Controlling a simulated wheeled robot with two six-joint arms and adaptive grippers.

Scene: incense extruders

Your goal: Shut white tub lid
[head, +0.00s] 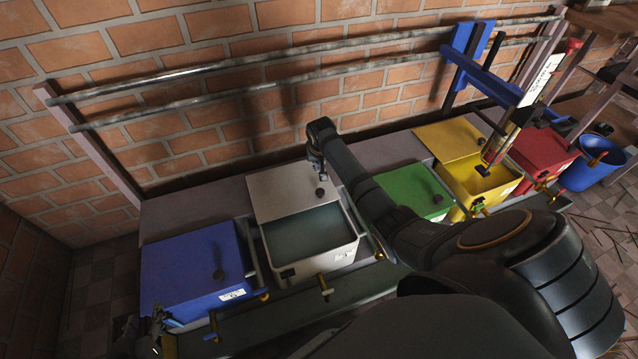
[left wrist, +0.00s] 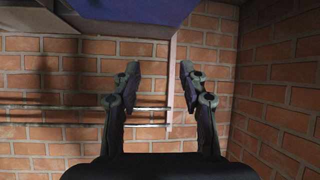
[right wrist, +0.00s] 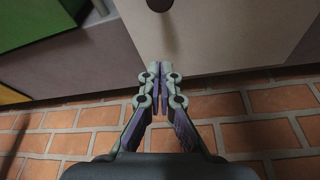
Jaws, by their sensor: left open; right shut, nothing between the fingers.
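The white tub (head: 318,265) stands with its front part uncovered and its inside showing. Its white lid (head: 275,195) lies back toward the wall, with a dark knob (head: 320,193) on it. The lid (right wrist: 225,35) and knob (right wrist: 159,4) also show in the right wrist view. My right gripper (head: 318,168) is shut and empty at the rear part of the lid, behind the knob; whether it touches the lid is unclear. My left gripper (left wrist: 160,75) is open and empty in the left wrist view, away from the white tub, beside the blue tub's left side.
A closed blue tub (head: 190,265) stands left of the white one. Green (head: 415,190), yellow (head: 470,165) and red (head: 543,150) tubs stand to the right. Two metal rails (head: 250,72) run along the brick wall behind. My right arm passes over the area right of the white tub.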

